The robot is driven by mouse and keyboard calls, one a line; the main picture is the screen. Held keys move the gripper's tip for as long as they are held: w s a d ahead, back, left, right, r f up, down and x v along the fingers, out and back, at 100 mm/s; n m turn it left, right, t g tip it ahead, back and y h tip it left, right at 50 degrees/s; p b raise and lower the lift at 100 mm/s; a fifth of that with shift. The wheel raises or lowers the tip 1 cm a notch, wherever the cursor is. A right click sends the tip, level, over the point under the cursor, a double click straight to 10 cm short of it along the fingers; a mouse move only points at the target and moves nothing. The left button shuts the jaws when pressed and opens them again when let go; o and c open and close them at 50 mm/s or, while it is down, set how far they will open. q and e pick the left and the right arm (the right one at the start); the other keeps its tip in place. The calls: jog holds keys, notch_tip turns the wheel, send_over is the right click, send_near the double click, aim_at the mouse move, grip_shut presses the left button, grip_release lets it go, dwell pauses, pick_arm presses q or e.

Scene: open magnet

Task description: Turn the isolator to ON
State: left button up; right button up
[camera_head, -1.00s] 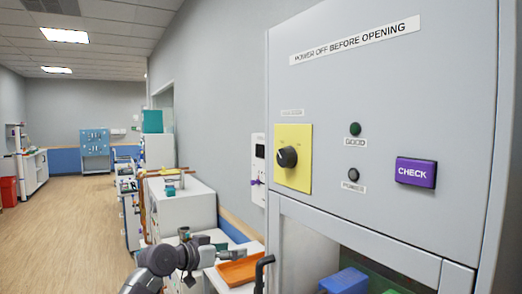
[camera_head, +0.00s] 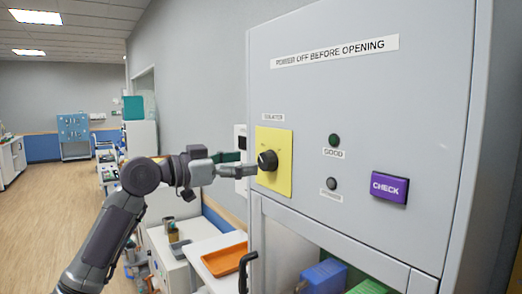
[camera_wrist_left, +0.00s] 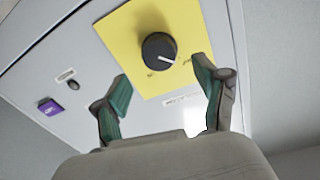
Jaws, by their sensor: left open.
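The isolator is a black round knob (camera_head: 267,160) on a yellow plate (camera_head: 284,178) on the front of a grey cabinet, under a label reading ISOLATOR. The knob also shows in the left wrist view (camera_wrist_left: 159,47), with a white pointer line on its face. My left gripper (camera_head: 240,163) is just left of the knob in the head view. In the wrist view its two green-padded fingers (camera_wrist_left: 165,82) are spread wide and empty, with the knob ahead between them and apart from them. The plate's small markings are too blurred to read. My right gripper is not in view.
A purple CHECK button (camera_head: 390,187), a green GOOD lamp (camera_head: 334,140) and a dark lamp (camera_head: 331,183) sit right of the plate. A black handle (camera_head: 246,270) juts out below. An orange tray (camera_head: 224,260) lies on the bench at left.

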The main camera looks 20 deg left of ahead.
aim_at(263, 160)
pick_arm(q)
jog(key=p+x, duration=0.1)
jog(key=x, duration=0.3)
jog(key=shift+w+d+r+p, duration=0.1)
jog(key=shift+w+r+p, duration=0.05)
jog(key=shift+p, duration=0.2)
jog(key=shift+w+d, duration=0.35)
jog(key=shift+w, duration=0.1)
jog(key=c, duration=1.1)
jog(key=shift+c, duration=0.2)
